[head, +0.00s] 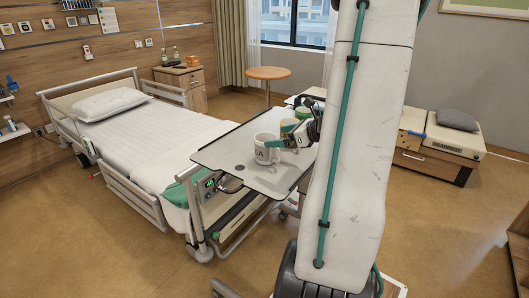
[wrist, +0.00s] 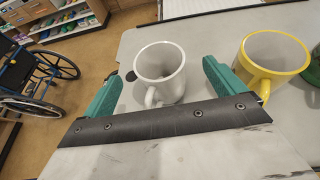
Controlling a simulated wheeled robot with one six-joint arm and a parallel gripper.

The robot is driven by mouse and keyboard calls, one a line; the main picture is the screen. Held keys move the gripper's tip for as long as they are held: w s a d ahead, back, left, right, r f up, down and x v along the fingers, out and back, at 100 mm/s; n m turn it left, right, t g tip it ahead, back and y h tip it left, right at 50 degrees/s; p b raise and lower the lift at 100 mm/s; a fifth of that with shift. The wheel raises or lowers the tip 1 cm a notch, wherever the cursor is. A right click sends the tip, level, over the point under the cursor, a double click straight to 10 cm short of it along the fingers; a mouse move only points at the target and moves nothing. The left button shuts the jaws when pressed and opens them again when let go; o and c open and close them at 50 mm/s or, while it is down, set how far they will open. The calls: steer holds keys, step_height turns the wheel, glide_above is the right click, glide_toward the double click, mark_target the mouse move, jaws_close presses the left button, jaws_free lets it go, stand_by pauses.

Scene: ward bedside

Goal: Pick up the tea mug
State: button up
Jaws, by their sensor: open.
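The tea mug is a white mug (head: 263,153) with dark lettering, partly hidden, of which "EA" reads. It stands upright on the overbed table (head: 232,155). In the wrist view the white mug (wrist: 163,68) is empty, its handle towards me, and appears between the green fingers. My gripper (head: 294,140) is open, just right of the mug in the head view; the wrist view shows its two fingers (wrist: 160,84) spread apart. I cannot tell whether either finger touches the mug.
A yellow mug (wrist: 270,58) stands close to the right finger in the wrist view, with a green object (wrist: 313,70) beyond it at the edge. The bed (head: 150,125) is left of the table. A wheelchair (wrist: 38,75) stands on the floor. The table's left part is clear.

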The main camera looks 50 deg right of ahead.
mark_target(263, 139)
steer(key=x, duration=0.7)
steer(key=shift+a+f, duration=0.1)
steer(key=shift+f, duration=0.05)
steer(key=c, duration=1.2)
